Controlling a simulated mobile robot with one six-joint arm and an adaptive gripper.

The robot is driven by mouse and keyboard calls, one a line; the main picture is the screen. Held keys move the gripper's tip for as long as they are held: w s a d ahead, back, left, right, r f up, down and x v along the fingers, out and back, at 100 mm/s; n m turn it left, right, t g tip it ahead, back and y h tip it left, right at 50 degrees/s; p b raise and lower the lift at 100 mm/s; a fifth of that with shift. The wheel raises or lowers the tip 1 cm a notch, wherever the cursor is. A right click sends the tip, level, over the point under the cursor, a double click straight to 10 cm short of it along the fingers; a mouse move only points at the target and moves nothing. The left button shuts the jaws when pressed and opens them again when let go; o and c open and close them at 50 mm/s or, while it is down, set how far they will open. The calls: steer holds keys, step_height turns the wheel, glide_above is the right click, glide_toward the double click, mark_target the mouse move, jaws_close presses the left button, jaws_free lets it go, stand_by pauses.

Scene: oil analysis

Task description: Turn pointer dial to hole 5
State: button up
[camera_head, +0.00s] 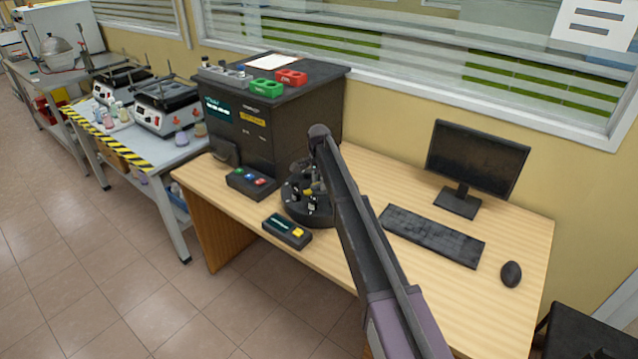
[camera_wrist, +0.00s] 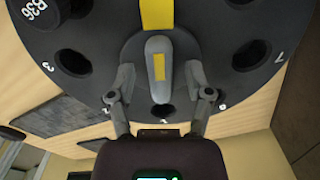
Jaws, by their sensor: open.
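The round black dial (camera_wrist: 215,75) fills the top of the wrist view, with holes around its rim. Its grey pointer knob (camera_wrist: 157,48) has a yellow stripe, and its rounded end points down in the picture towards a rim hole (camera_wrist: 162,113). That hole's number cannot be read. Rim figures 3, 6 and 7 show; another left of the hole is partly covered. My gripper (camera_wrist: 160,75) is open, one finger on each side of the knob; contact cannot be told. In the head view the dial (camera_head: 293,206) stands on the wooden desk, partly hidden by my arm.
A vial cap marked B36 (camera_wrist: 40,10) sits in the dial. A black analyser (camera_head: 270,120) stands behind it. A button box (camera_head: 252,182) and a yellow-button box (camera_head: 287,232) are close by. A keyboard (camera_head: 432,236), monitor (camera_head: 478,158) and mouse (camera_head: 511,274) occupy the desk's right.

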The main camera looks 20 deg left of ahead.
mark_target(320, 182)
steer(key=shift+n, duration=0.3)
steer(key=shift+n, duration=1.8)
steer(key=n, duration=0.4)
steer(key=shift+d, duration=0.15)
steer(key=shift+r+n, duration=0.25)
steer(key=shift+n, duration=0.15)
step_height(320, 182, up, 13)
steer(key=p, duration=1.4)
steer(key=s+d+f+b, duration=0.2)
steer(key=s+d, duration=0.6)
steer(key=d, duration=0.6)
steer(key=s+d+f+b, duration=0.2)
steer(key=s+d, duration=0.7)
steer(key=d, duration=0.4)
steer(key=shift+d, duration=0.35)
steer(key=shift+s, duration=0.1)
